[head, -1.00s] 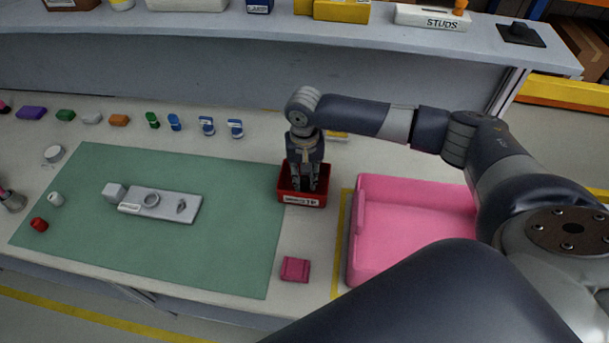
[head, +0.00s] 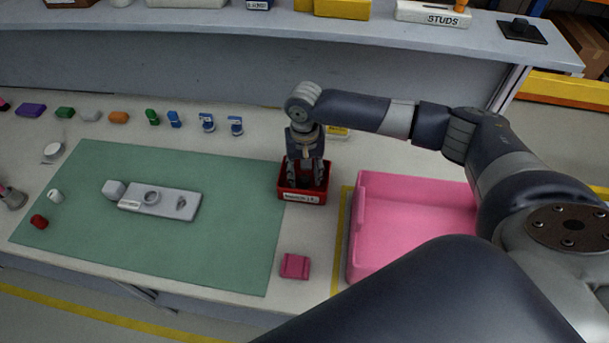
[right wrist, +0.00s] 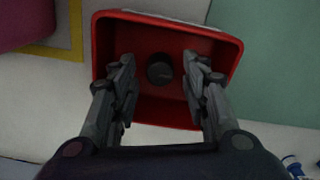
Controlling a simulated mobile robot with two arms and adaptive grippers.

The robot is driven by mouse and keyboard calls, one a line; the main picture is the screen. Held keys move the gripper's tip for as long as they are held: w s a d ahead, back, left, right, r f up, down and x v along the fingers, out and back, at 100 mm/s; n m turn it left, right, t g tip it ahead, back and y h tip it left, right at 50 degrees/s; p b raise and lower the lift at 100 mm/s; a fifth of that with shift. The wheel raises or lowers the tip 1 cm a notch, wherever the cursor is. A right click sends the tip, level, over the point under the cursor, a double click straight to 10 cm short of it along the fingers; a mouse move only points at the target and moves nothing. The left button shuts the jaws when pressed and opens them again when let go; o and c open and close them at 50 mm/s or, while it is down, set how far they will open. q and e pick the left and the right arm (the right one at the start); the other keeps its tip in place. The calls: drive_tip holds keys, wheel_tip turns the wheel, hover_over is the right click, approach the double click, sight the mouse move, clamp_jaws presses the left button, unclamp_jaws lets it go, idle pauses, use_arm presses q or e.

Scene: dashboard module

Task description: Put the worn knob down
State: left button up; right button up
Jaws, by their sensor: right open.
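The worn knob (right wrist: 160,70) appears as a dark round piece on the floor of the small red bin (right wrist: 160,112), seen in the right wrist view. My right gripper (right wrist: 158,68) is open, with one finger on each side of the knob and a gap on both sides. In the head view the right gripper (head: 306,178) points down into the red bin (head: 303,197), and the knob is hidden there. A grey shape at the left edge looks like part of my left gripper (head: 11,198); its jaws are unclear.
A pink tray (head: 353,235) stands right of the bin, and a small pink block (head: 295,266) lies in front. A grey dashboard module (head: 172,205) lies on the green mat (head: 150,250). Several small coloured parts line the back of the table. The mat's front right is clear.

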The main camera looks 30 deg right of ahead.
sight(304, 179)
wheel_tip(304, 179, up, 12)
drive_tip(key=b, duration=0.2)
drive_tip(key=shift+f, duration=0.15)
drive_tip(key=shift+s+a+f, duration=0.1)
idle(0.4)
